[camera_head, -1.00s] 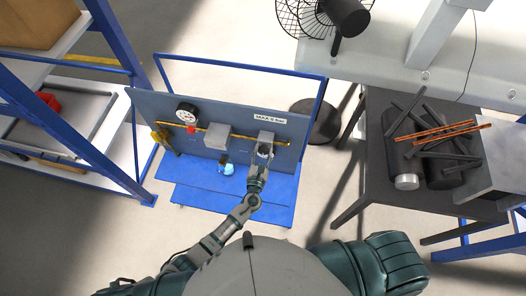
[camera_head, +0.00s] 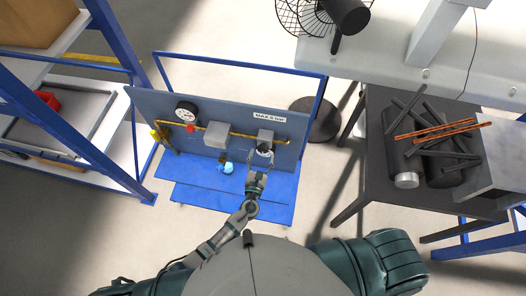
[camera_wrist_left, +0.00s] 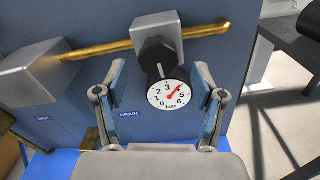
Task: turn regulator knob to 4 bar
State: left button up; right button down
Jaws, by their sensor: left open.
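The black regulator knob (camera_wrist_left: 157,55) sits under a grey block on the panel, a white line on its lower side pointing down. It also shows in the head view (camera_head: 264,149). Below it, a round bar dial (camera_wrist_left: 169,96) has a red needle pointing up and right, past 3, around where 4 sits; the digit 4 is not readable. My left gripper (camera_wrist_left: 159,84) is open and empty, its fingers on either side of the dial and apart from the knob. In the head view, my left gripper (camera_head: 260,163) is just in front of the knob. My right gripper is not in view.
The panel (camera_head: 228,103) carries a brass pipe, a second gauge (camera_head: 187,112), a grey block (camera_head: 217,135) and a MAX 5 bar label (camera_head: 270,116). A blue shelf (camera_head: 145,190) stands left. A dark table (camera_head: 375,110) with loose bars stands right.

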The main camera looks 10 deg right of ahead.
pick_arm(q)
jog(key=v, duration=0.9)
jog(key=shift+s+f, duration=0.1)
